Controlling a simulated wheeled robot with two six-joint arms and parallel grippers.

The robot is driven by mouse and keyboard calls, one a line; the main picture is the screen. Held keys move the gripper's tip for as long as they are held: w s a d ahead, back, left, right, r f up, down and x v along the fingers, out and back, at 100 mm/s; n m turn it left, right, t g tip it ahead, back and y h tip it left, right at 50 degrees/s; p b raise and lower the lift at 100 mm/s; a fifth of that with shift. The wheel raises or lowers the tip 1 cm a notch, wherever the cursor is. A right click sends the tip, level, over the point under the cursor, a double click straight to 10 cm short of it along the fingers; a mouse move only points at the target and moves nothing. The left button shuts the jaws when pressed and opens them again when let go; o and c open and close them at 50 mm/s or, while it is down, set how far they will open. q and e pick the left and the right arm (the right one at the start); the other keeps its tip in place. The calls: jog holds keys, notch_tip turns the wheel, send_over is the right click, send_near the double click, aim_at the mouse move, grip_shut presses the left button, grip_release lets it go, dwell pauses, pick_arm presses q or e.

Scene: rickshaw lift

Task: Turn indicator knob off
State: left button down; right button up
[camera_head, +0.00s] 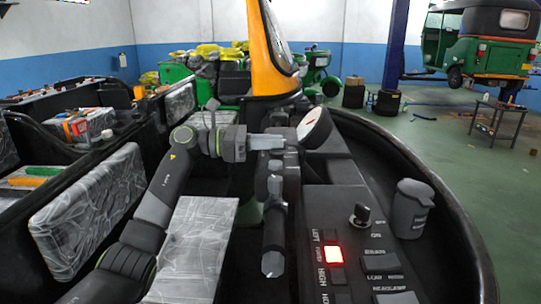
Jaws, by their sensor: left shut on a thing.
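The control panel (350,270) is at the lower right, with the labels LEFT, HIGH and part of HORN down its left side. A switch on it glows red (333,255). A dark knob (360,215) stands above the ON label; I cannot tell which control is the indicator knob. My right gripper is not in view.
A grey lidded cup (410,208) stands right of the panel, inside the curved black rim (470,235). Plastic-wrapped seats (90,215) are on the left. A green rickshaw (480,45) is in the background.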

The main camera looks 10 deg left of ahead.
pick_arm(q)
jog(key=shift+m+g+b, duration=0.4)
jog(key=shift+g+b, duration=0.05)
jog(key=shift+g, duration=0.15)
jog(key=c, duration=1.4)
grip_release()
jog(key=shift+a, duration=0.1)
